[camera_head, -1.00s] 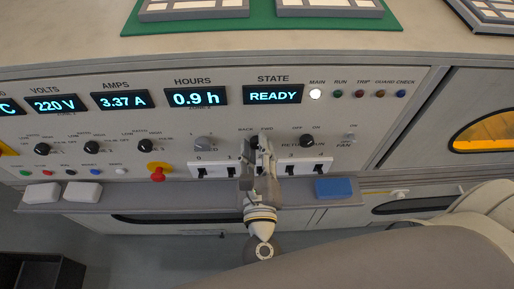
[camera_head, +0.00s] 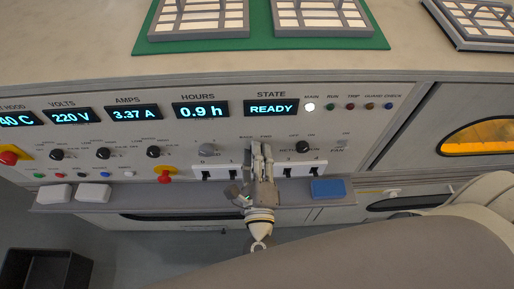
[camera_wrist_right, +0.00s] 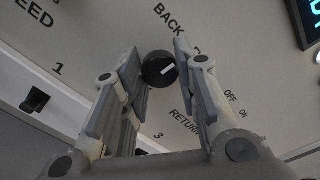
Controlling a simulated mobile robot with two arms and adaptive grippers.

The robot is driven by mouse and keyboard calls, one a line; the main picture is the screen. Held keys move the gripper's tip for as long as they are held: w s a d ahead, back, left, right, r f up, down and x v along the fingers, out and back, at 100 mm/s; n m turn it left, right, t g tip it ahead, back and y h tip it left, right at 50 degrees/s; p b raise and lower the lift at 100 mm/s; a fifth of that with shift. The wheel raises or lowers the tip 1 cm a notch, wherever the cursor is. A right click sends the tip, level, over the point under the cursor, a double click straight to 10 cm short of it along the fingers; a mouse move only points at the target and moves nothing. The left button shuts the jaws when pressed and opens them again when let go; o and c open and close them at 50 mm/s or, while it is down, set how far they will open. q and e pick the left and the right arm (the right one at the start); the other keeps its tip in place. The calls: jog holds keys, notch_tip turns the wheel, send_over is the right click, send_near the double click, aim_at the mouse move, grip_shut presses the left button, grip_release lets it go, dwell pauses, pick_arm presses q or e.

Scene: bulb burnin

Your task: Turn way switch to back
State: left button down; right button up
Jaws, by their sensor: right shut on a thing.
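The way switch (camera_wrist_right: 158,69) is a round black knob with a white mark, below the BACK label in the right wrist view. Its mark lies nearly sideways, tilted up to the right. My right gripper (camera_wrist_right: 160,60) has one finger on each side of the knob and is shut on it. In the head view my right gripper (camera_head: 262,152) reaches up to the panel under the BACK and FWD labels and hides the knob. The right finger covers the FWD label in the wrist view. My left gripper is not in view.
A row of rocker switches (camera_head: 220,172) flanks the gripper, with RETURN knob (camera_head: 303,147) to its right. A red knob (camera_head: 164,176) on yellow is to the left. A ledge below carries a blue block (camera_head: 328,188) and white blocks (camera_head: 93,193). The displayed state is READY.

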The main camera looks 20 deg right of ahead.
jog(key=shift+n+p, duration=2.25)
jog(key=shift+n, duration=0.75)
jog(key=shift+a, duration=0.1)
jog(key=o, duration=1)
